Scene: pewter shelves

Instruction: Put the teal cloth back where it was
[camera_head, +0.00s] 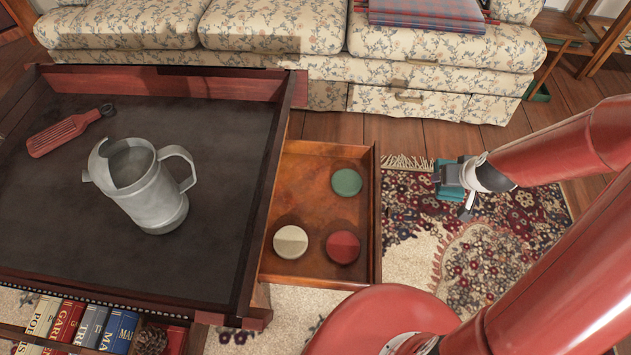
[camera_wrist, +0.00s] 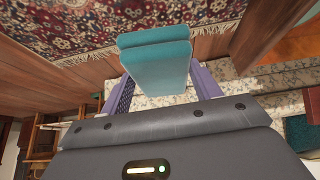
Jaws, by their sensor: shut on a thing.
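The teal cloth (camera_wrist: 155,58) looks like a folded block and sits between the two purple fingers of my gripper (camera_wrist: 163,84) in the wrist view. The gripper is shut on it. In the head view, my gripper (camera_head: 450,182) is to the right of the open drawer, over the patterned rug. A part of the cloth (camera_head: 449,194) shows there, and the rest is hidden by my gripper. The open wooden drawer (camera_head: 300,180) holds a green disc (camera_head: 345,182), a cream disc (camera_head: 290,242) and a red disc (camera_head: 342,247).
The dark table (camera_head: 215,250) bears a grey metal pitcher (camera_head: 150,190) and a red slotted tool (camera_head: 65,135). Books (camera_head: 75,322) stand on a shelf below it. A floral sofa (camera_head: 270,30) with a folded plaid blanket (camera_head: 425,12) is behind. The rug (camera_head: 410,215) beside the drawer looks clear.

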